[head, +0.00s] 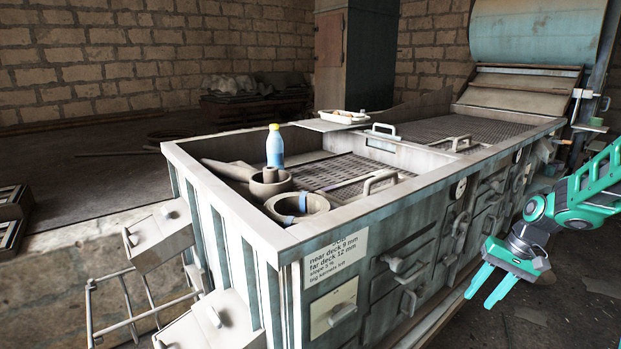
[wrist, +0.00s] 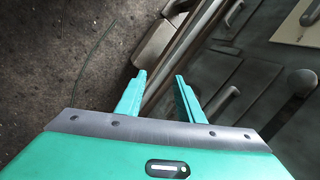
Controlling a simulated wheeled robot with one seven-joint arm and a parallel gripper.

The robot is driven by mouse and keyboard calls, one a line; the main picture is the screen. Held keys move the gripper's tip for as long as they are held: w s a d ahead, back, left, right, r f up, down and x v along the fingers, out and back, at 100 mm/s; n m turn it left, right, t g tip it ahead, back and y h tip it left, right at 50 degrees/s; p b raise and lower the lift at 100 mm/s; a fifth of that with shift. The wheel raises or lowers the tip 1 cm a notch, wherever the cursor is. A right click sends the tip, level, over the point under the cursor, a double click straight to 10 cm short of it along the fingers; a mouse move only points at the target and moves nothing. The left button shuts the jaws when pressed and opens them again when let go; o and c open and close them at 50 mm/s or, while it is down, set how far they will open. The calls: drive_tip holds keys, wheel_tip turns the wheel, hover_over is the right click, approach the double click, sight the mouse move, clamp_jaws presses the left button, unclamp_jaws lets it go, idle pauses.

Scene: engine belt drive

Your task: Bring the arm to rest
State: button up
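My gripper (head: 491,287) is a green two-finger gripper at the right of the head view. It hangs beside the front side of the grey machine (head: 268,243), apart from it, with its fingers pointing down and to the left. In the wrist view my gripper (wrist: 158,84) shows its two fingers spread with a gap between them and nothing held. Beyond the fingers are the floor and the machine's lower side with its handles. My green arm reaches in from the right edge of the head view.
A blue bottle with a yellow cap (head: 275,147) stands on the machine's top near round bowls (head: 297,205). A white tray (head: 343,117) lies at the back edge. Handles (head: 404,262) stick out of the machine's front. The floor (head: 577,290) at the right is mostly clear.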

drive_tip(key=s+a+r+h, duration=0.1)
drive_tip(key=s+r, duration=0.2)
drive_tip(key=s, duration=0.7)
drive_tip(key=s+a+r+m+h, duration=0.1)
drive_tip(key=s+r, duration=0.3)
drive_tip(key=s, duration=0.7)
drive_tip(key=s+a+r+m+h, duration=0.1)
drive_tip(key=s+r, duration=0.3)
drive_tip(key=s, duration=0.6)
drive_tip(key=shift+s+a+g, duration=0.15)
drive_tip(key=shift+s+g, duration=0.15)
drive_tip(key=shift+g, duration=0.1)
drive_tip(key=shift+w+f+h, duration=0.2)
drive_tip(key=shift+w+h, duration=0.1)
drive_tip(key=shift+w, duration=0.35)
